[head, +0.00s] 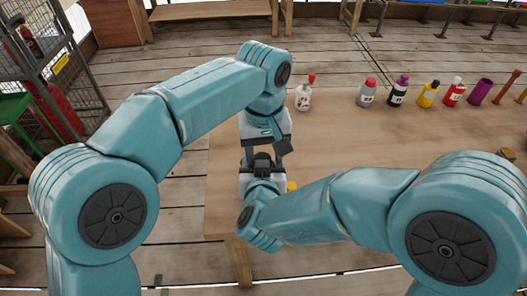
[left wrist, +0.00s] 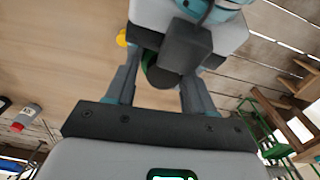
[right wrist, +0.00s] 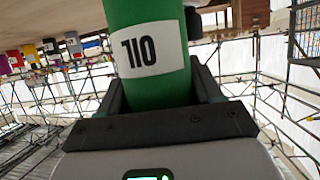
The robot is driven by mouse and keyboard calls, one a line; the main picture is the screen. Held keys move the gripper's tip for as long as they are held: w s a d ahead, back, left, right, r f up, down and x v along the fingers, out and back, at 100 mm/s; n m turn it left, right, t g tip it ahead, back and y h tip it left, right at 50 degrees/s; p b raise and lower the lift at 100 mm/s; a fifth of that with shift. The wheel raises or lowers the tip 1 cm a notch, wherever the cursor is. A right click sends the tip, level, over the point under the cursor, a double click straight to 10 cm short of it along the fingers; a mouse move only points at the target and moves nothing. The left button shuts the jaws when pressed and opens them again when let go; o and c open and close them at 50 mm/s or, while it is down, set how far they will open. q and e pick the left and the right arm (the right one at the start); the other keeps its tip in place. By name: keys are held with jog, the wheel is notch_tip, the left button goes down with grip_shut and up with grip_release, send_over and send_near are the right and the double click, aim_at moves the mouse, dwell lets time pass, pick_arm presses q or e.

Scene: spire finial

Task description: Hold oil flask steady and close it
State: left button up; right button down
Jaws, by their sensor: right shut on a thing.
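The oil flask (right wrist: 155,60) is a green cylinder with a white label, seen upside down in the right wrist view. My right gripper (head: 262,163) is shut on its body. In the head view the flask is hidden behind my grippers. My left gripper (head: 272,147) is just above the right one. In the left wrist view its two fingers stand apart on either side of a dark round end (left wrist: 165,75) with green beside it. A gap shows between that end and the left-hand finger. I cannot tell whether the dark end is a cap.
A small yellow thing (head: 291,186) is beside my right gripper, partly hidden. Several bottles, including a white one with a red top (head: 304,94) and a grey one (head: 367,93), line the far side of the wooden table (head: 330,145). The table's middle is clear.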

pick_arm(q)
jog(key=shift+a+r, duration=0.15)
jog(key=shift+r, duration=2.1)
jog(key=o, duration=0.6)
jog(key=shift+c, duration=0.2)
notch_tip(320, 180, up, 8)
jog(key=shift+f, duration=0.25)
